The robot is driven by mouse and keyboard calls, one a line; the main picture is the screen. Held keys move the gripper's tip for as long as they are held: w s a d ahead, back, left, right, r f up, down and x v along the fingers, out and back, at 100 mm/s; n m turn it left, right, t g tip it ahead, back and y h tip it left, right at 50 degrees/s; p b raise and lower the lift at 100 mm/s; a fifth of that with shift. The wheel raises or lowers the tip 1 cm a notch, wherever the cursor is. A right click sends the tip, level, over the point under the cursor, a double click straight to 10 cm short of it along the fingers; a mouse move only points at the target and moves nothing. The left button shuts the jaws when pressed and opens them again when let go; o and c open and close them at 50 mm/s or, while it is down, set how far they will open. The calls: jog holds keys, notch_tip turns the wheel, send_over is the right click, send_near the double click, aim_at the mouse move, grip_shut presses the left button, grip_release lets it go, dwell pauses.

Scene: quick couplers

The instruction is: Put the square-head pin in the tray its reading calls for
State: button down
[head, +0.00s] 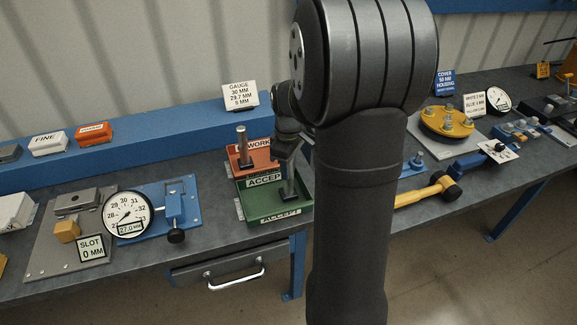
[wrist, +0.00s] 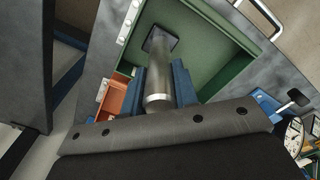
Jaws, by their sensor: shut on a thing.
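My gripper (head: 287,152) is shut on a grey metal pin (head: 290,180), held upright over the green tray (head: 268,236), which has ACCEPT labels. In the wrist view the pin (wrist: 159,90) stands between the blue fingers (wrist: 160,84). Its dark square head (wrist: 160,41) points down, within the green tray's walls (wrist: 215,25). I cannot tell whether the head touches the tray floor.
A dial gauge (head: 128,214) with a small readout, seemingly 27.0, sits on a blue plate at left. A slot block stands further left.

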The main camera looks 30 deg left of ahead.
jog(key=shift+f, duration=0.15)
jog(key=c, duration=1.1)
grip_release()
notch_tip(320, 180, up, 12)
jog(key=shift+r, duration=0.2)
jog(key=shift+f, duration=4.4)
